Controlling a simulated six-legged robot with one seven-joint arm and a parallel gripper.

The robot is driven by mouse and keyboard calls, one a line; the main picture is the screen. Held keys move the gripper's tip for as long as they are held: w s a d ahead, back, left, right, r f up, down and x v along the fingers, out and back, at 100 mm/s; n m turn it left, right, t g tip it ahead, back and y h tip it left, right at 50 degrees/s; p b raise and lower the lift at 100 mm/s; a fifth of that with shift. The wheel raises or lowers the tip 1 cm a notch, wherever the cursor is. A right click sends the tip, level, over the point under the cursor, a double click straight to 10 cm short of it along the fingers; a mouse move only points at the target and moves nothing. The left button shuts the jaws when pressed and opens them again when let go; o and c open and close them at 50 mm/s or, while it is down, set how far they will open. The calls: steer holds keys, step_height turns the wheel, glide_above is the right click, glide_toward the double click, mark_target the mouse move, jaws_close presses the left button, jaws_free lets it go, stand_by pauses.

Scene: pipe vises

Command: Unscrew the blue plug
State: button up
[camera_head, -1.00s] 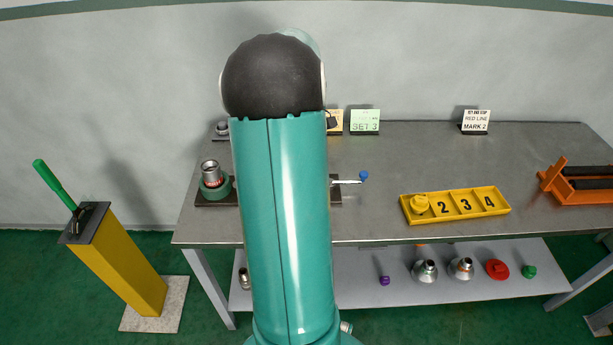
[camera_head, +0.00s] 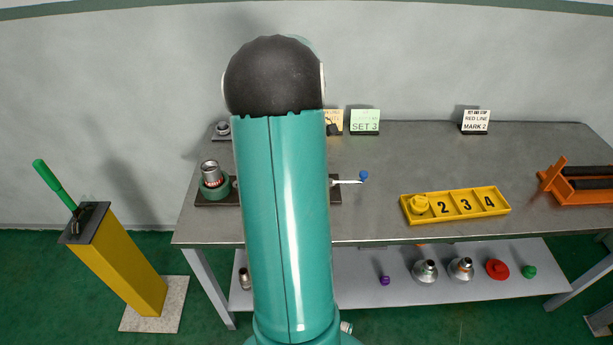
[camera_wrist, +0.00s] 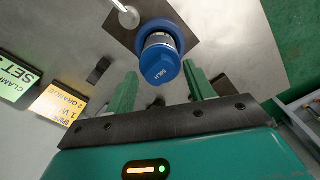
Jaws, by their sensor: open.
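The blue plug (camera_wrist: 160,68) shows in the wrist view, with lettering on its top face. It sits on the end of a metal pipe (camera_wrist: 160,40) standing in a blue round vise (camera_wrist: 184,32) on a dark base plate. My gripper (camera_wrist: 159,72) is open, with one green finger on each side of the plug. Gaps show on both sides, and I cannot tell its exact height over the plug. In the head view my arm hides the plug, the vise body and my gripper. The vise's handle with a blue knob (camera_head: 363,175) sticks out to the right.
A green vise (camera_head: 213,188) with a pipe stands left on the bench (camera_head: 385,155). A yellow numbered tray (camera_head: 475,208) and an orange rack (camera_head: 572,190) lie to the right. Cards (camera_head: 364,121) stand at the back. A yellow post (camera_head: 118,262) with a green lever is left.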

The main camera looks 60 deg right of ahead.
steer(key=c, duration=1)
steer(key=m, duration=0.4)
steer(key=shift+m, duration=0.3)
steer(key=m, duration=0.9)
steer(key=shift+m, duration=0.3)
